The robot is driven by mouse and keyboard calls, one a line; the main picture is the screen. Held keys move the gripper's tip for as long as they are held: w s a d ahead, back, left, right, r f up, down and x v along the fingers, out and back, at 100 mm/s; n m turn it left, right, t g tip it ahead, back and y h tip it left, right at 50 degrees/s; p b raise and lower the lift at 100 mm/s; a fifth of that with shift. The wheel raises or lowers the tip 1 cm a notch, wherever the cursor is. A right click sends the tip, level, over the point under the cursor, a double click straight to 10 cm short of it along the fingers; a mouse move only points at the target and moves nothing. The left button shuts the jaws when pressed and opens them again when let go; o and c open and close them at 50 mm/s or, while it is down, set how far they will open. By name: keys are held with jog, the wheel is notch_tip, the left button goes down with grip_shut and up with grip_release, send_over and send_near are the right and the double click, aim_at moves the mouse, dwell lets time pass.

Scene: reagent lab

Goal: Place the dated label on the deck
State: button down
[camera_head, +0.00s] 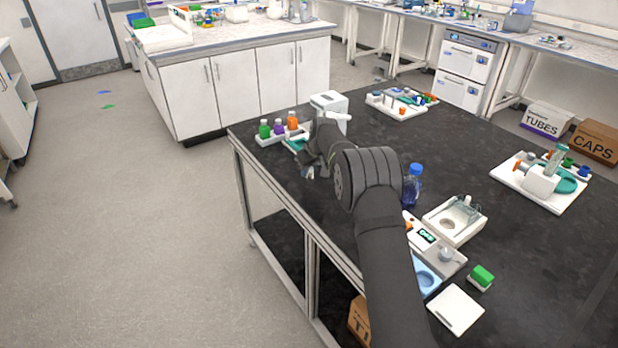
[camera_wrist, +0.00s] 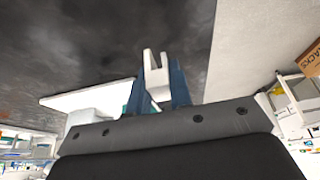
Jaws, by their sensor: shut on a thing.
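My gripper (camera_head: 308,171) is over the left part of the black bench, low near its surface. In the wrist view its two dark blue fingers (camera_wrist: 160,84) are shut on a small white piece with a notched end (camera_wrist: 156,66). This may be the dated label; no date or print can be read on it. In the head view the piece is too small to make out clearly. A white device (camera_head: 329,101) stands just behind my gripper.
A blue bottle (camera_head: 412,185) stands right of my arm. A scale (camera_head: 438,258), a white basin (camera_head: 455,220), a white square plate (camera_head: 456,309) and a green block (camera_head: 481,277) lie near it. The bench's left edge is close to my gripper.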

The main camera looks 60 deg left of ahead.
aim_at(310, 172)
jog(key=shift+f, duration=1.6)
jog(key=shift+f, duration=0.2)
jog(key=c, duration=1.3)
grip_release()
jog(key=shift+r, duration=0.1)
jog(key=v, duration=1.2)
